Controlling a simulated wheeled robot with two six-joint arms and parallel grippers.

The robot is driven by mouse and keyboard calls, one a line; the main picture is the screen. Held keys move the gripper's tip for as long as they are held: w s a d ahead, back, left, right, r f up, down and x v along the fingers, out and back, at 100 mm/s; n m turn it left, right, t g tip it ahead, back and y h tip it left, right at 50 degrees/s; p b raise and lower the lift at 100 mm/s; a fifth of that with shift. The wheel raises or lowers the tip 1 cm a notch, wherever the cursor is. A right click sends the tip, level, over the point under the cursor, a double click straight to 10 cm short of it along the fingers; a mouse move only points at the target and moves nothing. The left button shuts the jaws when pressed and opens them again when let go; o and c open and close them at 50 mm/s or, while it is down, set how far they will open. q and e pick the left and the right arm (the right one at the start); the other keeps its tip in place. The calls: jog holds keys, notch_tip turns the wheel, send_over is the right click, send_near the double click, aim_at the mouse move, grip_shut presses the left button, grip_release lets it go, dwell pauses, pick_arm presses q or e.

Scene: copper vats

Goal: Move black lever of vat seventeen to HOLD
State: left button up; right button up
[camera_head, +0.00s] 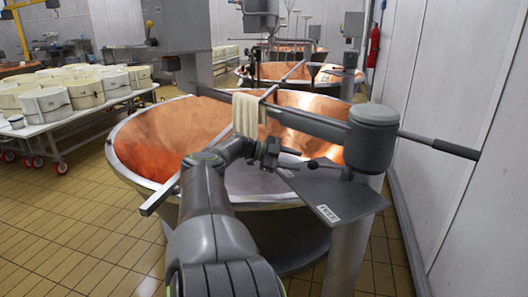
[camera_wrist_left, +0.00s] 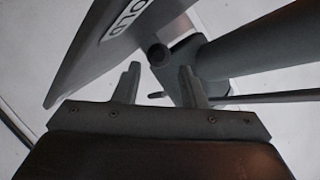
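The black lever, with a round knob (camera_head: 313,163), sticks out leftward from the grey post of the nearest copper vat (camera_head: 165,140). Its knob (camera_wrist_left: 158,54) shows in the left wrist view just beyond the fingertips. Under the lever is a grey plate (camera_head: 345,193) with a FREE label (camera_head: 328,213) at its near end. In the left wrist view a label ending in "OLD" (camera_wrist_left: 127,18) sits on the plate. My left gripper (camera_head: 290,152) is open just left of the knob; its fingers (camera_wrist_left: 160,82) stand apart with nothing between them. No vat number is readable.
A grey drum-topped post (camera_head: 371,135) carries a long bar across the vat, with a pale cloth (camera_head: 248,114) hanging there. A white wall (camera_head: 440,100) is close on the right. A table of white moulds (camera_head: 60,125) stands left. Tiled floor (camera_head: 80,220) is free front left.

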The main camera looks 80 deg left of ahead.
pick_arm(q)
jog(key=v, duration=1)
jog(key=shift+s+p, duration=0.2)
jog(key=shift+p, duration=0.1)
jog(key=shift+a, duration=0.1)
